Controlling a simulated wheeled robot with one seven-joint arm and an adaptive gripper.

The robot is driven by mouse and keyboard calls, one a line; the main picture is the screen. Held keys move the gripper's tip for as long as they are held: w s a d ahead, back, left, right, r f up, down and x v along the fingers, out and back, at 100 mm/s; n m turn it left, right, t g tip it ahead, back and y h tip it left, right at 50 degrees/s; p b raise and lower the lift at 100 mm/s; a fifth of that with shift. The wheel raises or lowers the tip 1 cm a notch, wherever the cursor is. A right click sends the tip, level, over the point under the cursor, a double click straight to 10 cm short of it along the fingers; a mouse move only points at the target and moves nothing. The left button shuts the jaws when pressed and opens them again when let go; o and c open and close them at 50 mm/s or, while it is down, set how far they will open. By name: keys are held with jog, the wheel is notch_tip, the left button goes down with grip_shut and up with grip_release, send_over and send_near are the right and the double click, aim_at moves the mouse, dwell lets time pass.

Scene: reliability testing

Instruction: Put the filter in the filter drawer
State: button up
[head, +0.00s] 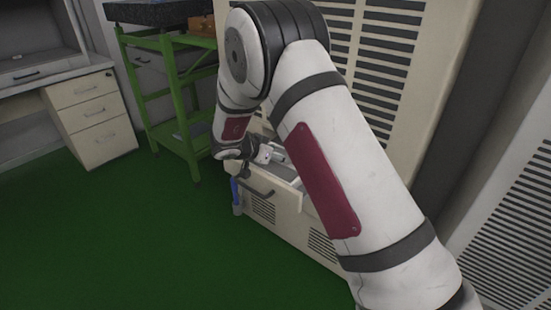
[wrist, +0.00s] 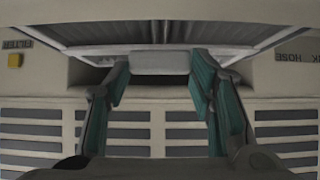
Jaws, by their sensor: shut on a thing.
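The filter drawer (head: 284,212) stands out from the low front of the beige machine, with a dark handle on its face. My gripper (head: 262,154) is over the drawer's top opening, partly hidden by my arm. In the wrist view my gripper (wrist: 160,64) has its two green-padded fingers on either side of a pale grey block. This block seems to be part of the filter (wrist: 160,61), a grey panel with a pale rim. The filter lies at the drawer opening. I cannot tell how deep it sits.
A green metal stand (head: 172,95) is left of the machine. A desk with drawers (head: 93,118) is further left. The green floor (head: 120,230) in front is clear.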

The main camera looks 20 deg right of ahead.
dwell(0.3)
jog(key=o, duration=1.6)
jog(key=shift+o, duration=0.2)
jog(key=shift+a+r, duration=0.1)
jog(key=shift+r, duration=0.1)
jog(key=p+v, duration=0.3)
jog(key=v, duration=0.9)
jog(key=shift+p, duration=0.3)
